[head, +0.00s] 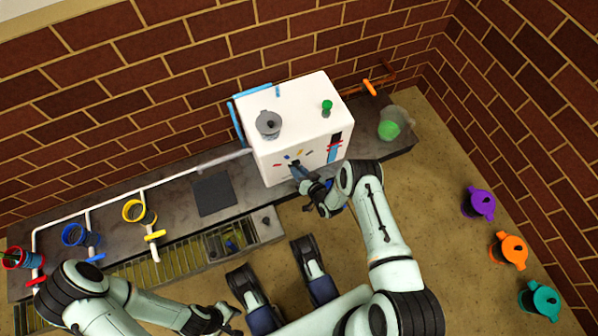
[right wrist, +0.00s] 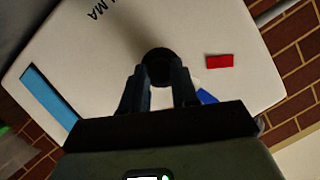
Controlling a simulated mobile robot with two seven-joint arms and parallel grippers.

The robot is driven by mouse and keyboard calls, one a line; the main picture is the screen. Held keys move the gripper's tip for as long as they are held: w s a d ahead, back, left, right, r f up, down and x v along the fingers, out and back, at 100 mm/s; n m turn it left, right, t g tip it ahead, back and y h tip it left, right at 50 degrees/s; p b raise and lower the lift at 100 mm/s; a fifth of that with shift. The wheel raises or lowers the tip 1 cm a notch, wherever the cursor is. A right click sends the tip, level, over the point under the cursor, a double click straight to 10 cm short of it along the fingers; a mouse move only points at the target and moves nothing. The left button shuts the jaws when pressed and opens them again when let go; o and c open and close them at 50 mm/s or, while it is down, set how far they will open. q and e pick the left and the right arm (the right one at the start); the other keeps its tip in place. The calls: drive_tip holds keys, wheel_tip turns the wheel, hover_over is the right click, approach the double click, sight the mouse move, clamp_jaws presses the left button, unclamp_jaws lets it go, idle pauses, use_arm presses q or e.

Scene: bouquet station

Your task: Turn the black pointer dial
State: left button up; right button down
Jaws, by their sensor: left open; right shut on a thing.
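The black pointer dial (right wrist: 158,62) is on the front face of a white box (head: 300,100). My right gripper (right wrist: 161,78) is shut on it, with a finger on each side. The dial's pointer is mostly hidden, so its direction cannot be told. Coloured marks, among them a red one (right wrist: 219,61) and a blue one (right wrist: 207,96), lie around the dial. In the head view my right gripper (head: 299,174) reaches the box front and hides most of the dial. My left gripper (head: 230,321) is open and empty at the bottom, away from the box.
A grey lidded pot (head: 268,122) and a green knob (head: 327,106) are on the box top. A clear vessel with green contents (head: 390,129) stands right of it. Coloured rings and pipes run along the counter's left. Purple, orange and teal cans stand on the floor at right.

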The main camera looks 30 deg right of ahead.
drive_tip(key=shift+d+f+m+y, duration=0.1)
drive_tip(key=shift+m+y, duration=0.4)
drive_tip(key=shift+m, duration=0.4)
drive_tip(key=shift+s, duration=0.1)
drive_tip(key=c, duration=0.9)
unclamp_jaws()
drive_tip(key=shift+o, duration=0.2)
use_arm(q)
drive_tip(key=w+d+r+t+p, duration=0.1)
drive_tip(key=w+r+t+p, duration=0.2)
drive_tip(key=w+r, duration=0.3)
drive_tip(key=w+p, duration=0.1)
drive_tip(key=w, duration=0.2)
drive_tip(key=shift+m+p, duration=0.3)
drive_tip(key=shift+p, duration=0.1)
use_arm(e)
drive_tip(key=v, duration=1.3)
drive_tip(key=shift+s+f, duration=0.2)
drive_tip(key=shift+s, duration=0.05)
use_arm(q)
drive_tip(key=shift+w+d, duration=0.1)
